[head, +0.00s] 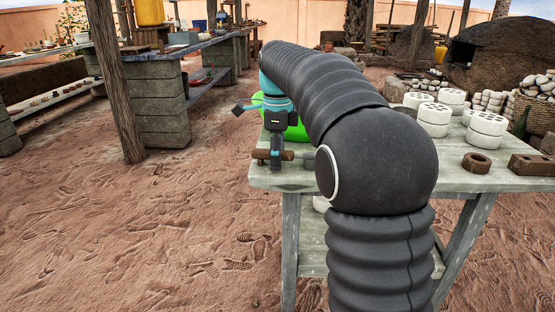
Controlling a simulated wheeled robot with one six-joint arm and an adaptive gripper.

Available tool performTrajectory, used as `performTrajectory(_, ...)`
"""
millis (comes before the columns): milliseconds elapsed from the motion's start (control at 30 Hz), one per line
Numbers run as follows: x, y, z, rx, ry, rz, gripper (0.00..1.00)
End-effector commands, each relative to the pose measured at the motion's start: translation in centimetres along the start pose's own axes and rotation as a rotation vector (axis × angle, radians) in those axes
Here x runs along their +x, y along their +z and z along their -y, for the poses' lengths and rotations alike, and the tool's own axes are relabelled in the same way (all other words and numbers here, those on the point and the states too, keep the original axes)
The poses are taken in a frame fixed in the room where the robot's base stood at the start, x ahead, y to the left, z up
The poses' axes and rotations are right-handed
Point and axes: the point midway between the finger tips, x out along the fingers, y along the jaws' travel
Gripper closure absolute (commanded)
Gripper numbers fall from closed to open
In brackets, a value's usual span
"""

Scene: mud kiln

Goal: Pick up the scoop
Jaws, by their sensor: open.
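A brown wooden handle (261,154) lies at the left edge of the pale worktable, and it looks like part of the scoop. One finger points out to the left. The other points down and overlaps the handle in the picture; I cannot tell whether they touch. Nothing shows between the fingers.
A bright green rounded object (297,130) is behind my gripper. A wooden post (115,80) stands left; open sandy ground lies between.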

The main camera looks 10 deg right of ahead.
Motion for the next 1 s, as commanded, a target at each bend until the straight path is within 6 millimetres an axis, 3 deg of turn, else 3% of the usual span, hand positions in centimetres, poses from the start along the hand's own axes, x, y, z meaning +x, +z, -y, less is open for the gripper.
performTrajectory(200, 0.0, 0.0, 0.0, 0.000, -0.001, 0.000, 0.46)
performTrajectory(433, 0.0, 0.0, 0.0, 0.000, 0.000, 0.000, 1.00)
performTrajectory(800, -0.1, 0.0, 0.0, 0.000, -0.001, 0.000, 1.00)
performTrajectory(1000, -1.7, 0.0, 0.1, 0.000, -0.002, 0.001, 1.00)
